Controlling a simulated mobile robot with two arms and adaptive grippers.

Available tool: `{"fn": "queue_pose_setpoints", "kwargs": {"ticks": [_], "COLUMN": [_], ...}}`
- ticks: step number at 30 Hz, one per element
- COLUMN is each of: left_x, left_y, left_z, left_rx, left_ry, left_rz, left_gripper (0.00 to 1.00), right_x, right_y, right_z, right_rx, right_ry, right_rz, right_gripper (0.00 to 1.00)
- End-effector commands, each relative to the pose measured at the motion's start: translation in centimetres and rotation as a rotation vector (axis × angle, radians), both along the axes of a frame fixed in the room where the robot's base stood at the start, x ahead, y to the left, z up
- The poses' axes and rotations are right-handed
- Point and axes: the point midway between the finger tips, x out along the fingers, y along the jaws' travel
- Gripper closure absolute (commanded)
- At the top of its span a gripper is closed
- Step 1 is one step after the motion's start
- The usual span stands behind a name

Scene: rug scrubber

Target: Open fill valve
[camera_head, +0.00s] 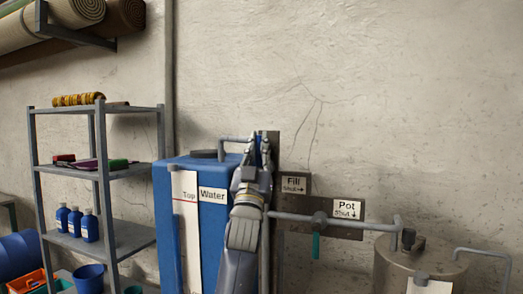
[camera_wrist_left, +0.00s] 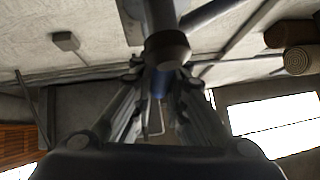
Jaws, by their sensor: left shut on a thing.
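My left gripper (camera_head: 264,143) reaches up in front of the wall plate, beside the blue water tank (camera_head: 213,240). It is shut on the blue fill valve handle; in the left wrist view the handle (camera_wrist_left: 160,84) lies between the two fingers, below a round grey valve body (camera_wrist_left: 167,50). The gripper hides most of the valve in the head view. The fill sign (camera_head: 293,184), reading "Fill" and "Shut" with a right arrow, is just right of the gripper. My right gripper is in neither view.
A grey pipe (camera_head: 375,226) runs right to a metal pot (camera_head: 385,268). A grey shelf (camera_head: 130,240) with blue bottles (camera_head: 75,221) stands left.

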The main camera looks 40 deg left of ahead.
Motion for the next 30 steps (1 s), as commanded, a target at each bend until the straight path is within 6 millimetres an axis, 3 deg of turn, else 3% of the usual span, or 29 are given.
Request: {"fn": "queue_pose_setpoints", "kwargs": {"ticks": [13, 14, 16, 30], "left_x": [0.0, 0.0, 0.0, -0.6], "left_y": [0.13, 0.14, 0.13, -0.28], "left_z": [-0.03, -0.02, -0.02, -0.87], "left_rx": [-0.01, -0.01, -0.01, -0.007], "left_ry": [-0.001, -0.001, -0.001, 0.0], "left_rz": [0.0, 0.0, 0.001, -0.001], "left_gripper": [1.0, 0.8, 0.66, 0.66], "right_x": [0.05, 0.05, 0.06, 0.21], "right_y": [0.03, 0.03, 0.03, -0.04], "right_z": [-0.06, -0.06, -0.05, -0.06], "right_rx": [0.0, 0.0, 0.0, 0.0], "right_ry": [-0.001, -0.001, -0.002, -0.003], "right_rz": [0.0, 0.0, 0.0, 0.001], "right_gripper": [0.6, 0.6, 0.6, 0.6]}}
